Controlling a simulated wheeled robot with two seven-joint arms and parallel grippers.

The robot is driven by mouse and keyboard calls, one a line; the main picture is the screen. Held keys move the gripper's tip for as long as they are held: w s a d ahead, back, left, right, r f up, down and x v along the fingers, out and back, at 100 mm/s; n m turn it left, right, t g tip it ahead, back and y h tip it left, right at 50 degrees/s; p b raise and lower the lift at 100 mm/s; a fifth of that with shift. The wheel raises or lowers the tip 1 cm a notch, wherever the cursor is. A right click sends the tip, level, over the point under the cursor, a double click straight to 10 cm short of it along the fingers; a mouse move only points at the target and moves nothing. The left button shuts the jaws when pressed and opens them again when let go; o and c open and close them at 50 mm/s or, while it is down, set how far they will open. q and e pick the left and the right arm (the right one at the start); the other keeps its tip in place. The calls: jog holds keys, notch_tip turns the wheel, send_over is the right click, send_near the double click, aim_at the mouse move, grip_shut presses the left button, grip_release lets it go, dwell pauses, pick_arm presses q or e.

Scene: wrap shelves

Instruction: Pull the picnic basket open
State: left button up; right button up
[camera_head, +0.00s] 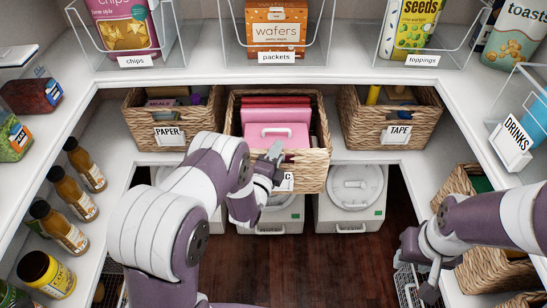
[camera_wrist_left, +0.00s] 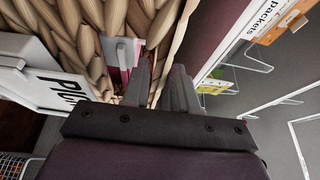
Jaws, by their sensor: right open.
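The picnic basket (camera_head: 313,172) is a wicker basket in the middle of the shelf under the counter. Its front stands further out than its two neighbours. It holds a pink case (camera_head: 275,138) and red items. My left gripper (camera_head: 273,155) is at its front rim and hides most of its label. In the left wrist view, the label (camera_wrist_left: 45,88) starts with "PI", and the wicker rim (camera_wrist_left: 163,50) runs between the two fingers of my left gripper (camera_wrist_left: 160,82), which look closed on it. My right gripper (camera_head: 420,270) is open, low at the right, away from the basket.
The PAPER basket (camera_head: 135,106) stands left and the TAPE basket (camera_head: 345,118) right on the same shelf. White lidded bins (camera_head: 352,192) stand below. Clear holders with snacks line the counter above. Bottles (camera_head: 62,225) stand at the left. Dark floor (camera_head: 330,262) is free in front.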

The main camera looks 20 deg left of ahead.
pick_arm(q)
jog(key=s+a+p, duration=0.1)
jog(key=s+p, duration=0.1)
jog(key=s, duration=1)
jog(key=shift+s+a, duration=0.15)
jog(key=shift+a, duration=0.05)
